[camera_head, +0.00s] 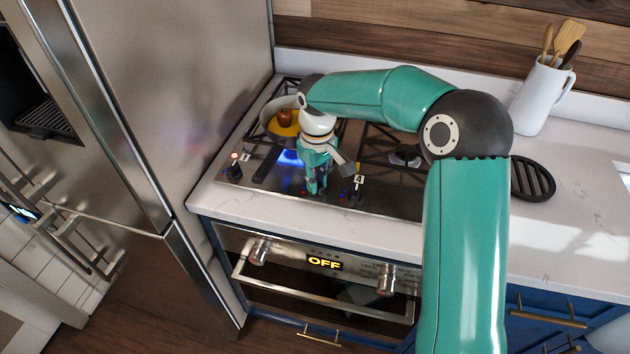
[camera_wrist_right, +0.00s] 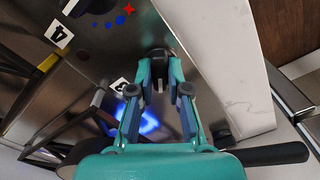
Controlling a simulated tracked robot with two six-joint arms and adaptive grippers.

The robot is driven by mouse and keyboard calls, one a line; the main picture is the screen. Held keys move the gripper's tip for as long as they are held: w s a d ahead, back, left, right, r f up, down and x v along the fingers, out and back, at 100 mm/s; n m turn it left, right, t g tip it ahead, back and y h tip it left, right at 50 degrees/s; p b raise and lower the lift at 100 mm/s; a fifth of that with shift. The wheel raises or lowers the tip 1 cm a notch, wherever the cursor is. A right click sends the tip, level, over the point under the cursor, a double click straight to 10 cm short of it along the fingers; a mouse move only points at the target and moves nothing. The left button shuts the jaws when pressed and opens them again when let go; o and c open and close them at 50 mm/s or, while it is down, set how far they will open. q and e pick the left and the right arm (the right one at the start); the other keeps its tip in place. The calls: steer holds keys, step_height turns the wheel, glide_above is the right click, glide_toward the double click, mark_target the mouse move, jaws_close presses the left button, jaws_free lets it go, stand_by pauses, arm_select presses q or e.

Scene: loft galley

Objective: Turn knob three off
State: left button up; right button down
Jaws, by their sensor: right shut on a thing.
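My right gripper (camera_head: 316,190) is over the front edge of the hob (camera_head: 230,175). In the right wrist view the fingers (camera_wrist_right: 160,82) are shut on knob three (camera_wrist_right: 160,58), a dark round knob partly covered by the fingertips. A label reading 3 (camera_wrist_right: 121,84) sits beside it. In the head view the gripper hides knob three. A blue flame (camera_head: 290,157) burns behind the gripper, and its glow (camera_wrist_right: 148,120) shows between and beside the fingers. My left gripper is not in view.
Knob four (camera_head: 347,195) is just right of the gripper, by label 4; knob one (camera_head: 232,172) is at far left. A pan (camera_head: 272,125) with yellow and brown contents stands behind. A fridge (camera_head: 180,100) is left, a utensil jug (camera_head: 541,97) back right.

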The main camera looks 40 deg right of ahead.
steer(key=m+b, duration=0.1)
steer(key=m, duration=0.4)
steer(key=shift+m, duration=0.4)
steer(key=m+b, duration=0.1)
steer(key=m, duration=0.4)
steer(key=shift+m, duration=0.3)
steer(key=c, duration=1.1)
jaws_free()
steer(key=shift+r, duration=0.1)
step_height(320, 180, up, 12)
steer(key=shift+f, duration=0.15)
